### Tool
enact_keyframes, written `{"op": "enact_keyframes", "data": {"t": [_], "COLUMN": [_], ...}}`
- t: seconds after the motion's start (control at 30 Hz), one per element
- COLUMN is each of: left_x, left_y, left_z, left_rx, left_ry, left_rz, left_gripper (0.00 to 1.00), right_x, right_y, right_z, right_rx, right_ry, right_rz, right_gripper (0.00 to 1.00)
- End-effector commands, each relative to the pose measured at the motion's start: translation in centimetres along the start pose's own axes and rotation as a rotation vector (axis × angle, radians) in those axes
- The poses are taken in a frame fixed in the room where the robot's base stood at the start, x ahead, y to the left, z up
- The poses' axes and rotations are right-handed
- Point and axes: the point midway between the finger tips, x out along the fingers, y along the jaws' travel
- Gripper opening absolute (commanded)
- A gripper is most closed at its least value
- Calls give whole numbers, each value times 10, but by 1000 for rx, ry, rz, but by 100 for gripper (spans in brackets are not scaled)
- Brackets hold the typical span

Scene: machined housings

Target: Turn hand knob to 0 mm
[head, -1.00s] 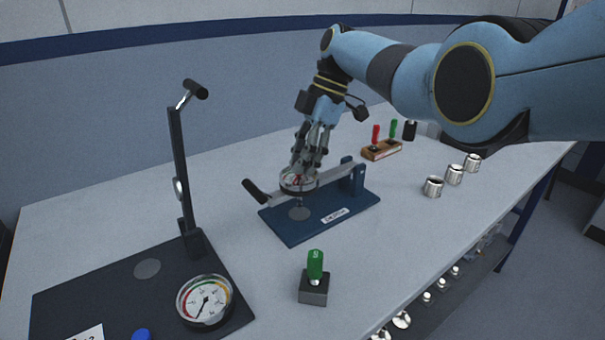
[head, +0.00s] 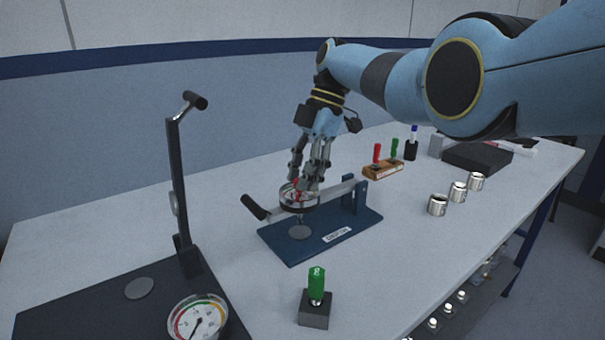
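A round, glass-rimmed part (head: 299,199) with red on its top, perhaps the hand knob, sits on a grey lever arm above a blue base plate (head: 335,238). My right gripper (head: 306,182) points down over it from behind, with its fingers spread apart and their tips close to the red part. Whether they touch it cannot be told. The grey lever ends in a black handle (head: 254,207) at its left. No millimetre scale is readable. My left gripper is not in view.
A black stand (head: 180,185) with a dial gauge (head: 198,318) is at the front left. A green-handled tool stands in a grey block (head: 314,310). Metal cans (head: 438,205) and a wooden holder (head: 383,169) are to the right.

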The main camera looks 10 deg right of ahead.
Motion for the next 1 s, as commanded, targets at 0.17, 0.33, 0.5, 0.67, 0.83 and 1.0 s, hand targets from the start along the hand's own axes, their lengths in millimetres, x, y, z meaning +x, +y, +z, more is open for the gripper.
{"op": "enact_keyframes", "data": {"t": [0.17, 0.33, 0.5, 0.67, 0.83, 1.0], "left_x": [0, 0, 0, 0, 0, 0], "left_y": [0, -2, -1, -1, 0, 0], "left_z": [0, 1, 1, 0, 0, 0], "left_rx": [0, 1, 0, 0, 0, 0], "left_ry": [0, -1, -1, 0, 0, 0], "left_rz": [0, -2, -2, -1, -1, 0], "left_gripper": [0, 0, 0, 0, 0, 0], "right_x": [0, -1, -19, -55, -91, -113], "right_y": [0, 0, 1, 1, 1, 0], "right_z": [0, 0, 0, 1, 0, 0], "right_rx": [0, 1, 0, 1, 1, 1], "right_ry": [0, 0, -1, -1, -1, 0], "right_rz": [0, 0, 3, 3, 2, 0], "right_gripper": [44, 44, 44, 44, 44, 44]}}
